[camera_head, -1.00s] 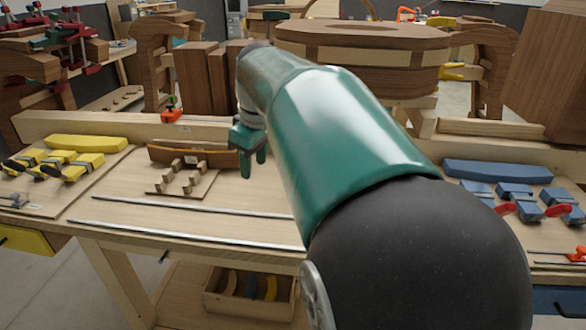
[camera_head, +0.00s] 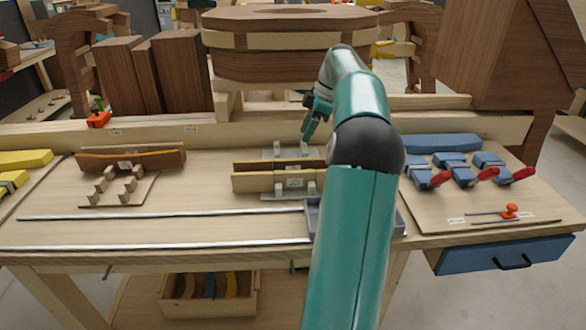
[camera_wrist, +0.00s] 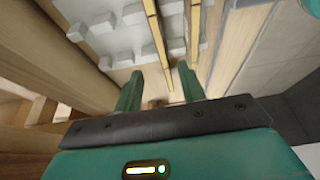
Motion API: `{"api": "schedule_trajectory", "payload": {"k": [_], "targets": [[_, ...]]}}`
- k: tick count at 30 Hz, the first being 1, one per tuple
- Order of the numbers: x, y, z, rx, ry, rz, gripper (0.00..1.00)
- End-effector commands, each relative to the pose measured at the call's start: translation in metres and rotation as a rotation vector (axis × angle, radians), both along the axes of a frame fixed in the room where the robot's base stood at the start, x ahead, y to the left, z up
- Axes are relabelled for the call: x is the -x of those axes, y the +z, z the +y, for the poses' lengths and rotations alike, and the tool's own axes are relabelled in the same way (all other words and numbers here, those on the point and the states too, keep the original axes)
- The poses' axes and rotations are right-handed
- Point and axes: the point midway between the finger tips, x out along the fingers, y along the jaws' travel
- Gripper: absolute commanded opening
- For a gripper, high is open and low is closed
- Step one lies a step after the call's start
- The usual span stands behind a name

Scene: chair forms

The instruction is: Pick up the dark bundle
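A dark brown bundle (camera_head: 135,158) of curved strips, with a white label, lies across a small wooden rack (camera_head: 118,186) at the left of the bench. A lighter bundle (camera_head: 272,180), also labelled, sits in a grey rack (camera_head: 292,152) at mid-bench. My gripper (camera_head: 310,122) is above the back of the grey rack, well right of the dark bundle. In the wrist view my gripper (camera_wrist: 162,88) is open, with nothing visible between its fingers. The grey rack (camera_wrist: 120,35) and two pale strip edges (camera_wrist: 156,38) lie beyond the fingertips. The dark bundle cannot be made out there.
Blue clamps (camera_head: 456,166) lie on a board at right, and yellow ones (camera_head: 15,178) at far left. Long metal bars (camera_head: 170,214) lie along the front. A grey tray (camera_head: 312,220) is partly behind my arm. A wooden beam (camera_head: 200,136) runs along the back.

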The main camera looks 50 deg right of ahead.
Motion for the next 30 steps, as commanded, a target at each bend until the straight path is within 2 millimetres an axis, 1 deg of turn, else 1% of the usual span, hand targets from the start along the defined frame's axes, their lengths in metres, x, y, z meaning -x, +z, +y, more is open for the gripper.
{"api": "schedule_trajectory", "payload": {"k": [1,6,14,18,21,24,30], "targets": [[-0.003,-0.01,0.003,-0.002,0.001,0.002,0.4],[-0.012,-0.037,0.009,-0.001,0.001,0.002,0.4],[-0.017,-0.058,0.014,0.0,-0.001,0.002,0.4],[-0.02,-0.079,0.019,-0.001,0.001,0.002,0.4],[-0.025,-0.091,0.022,0.0,0.0,0.001,0.4],[-0.026,-0.095,0.023,0.001,0.0,0.0,0.4],[-0.026,-0.096,0.023,0.002,-0.002,0.0,0.4]]}}
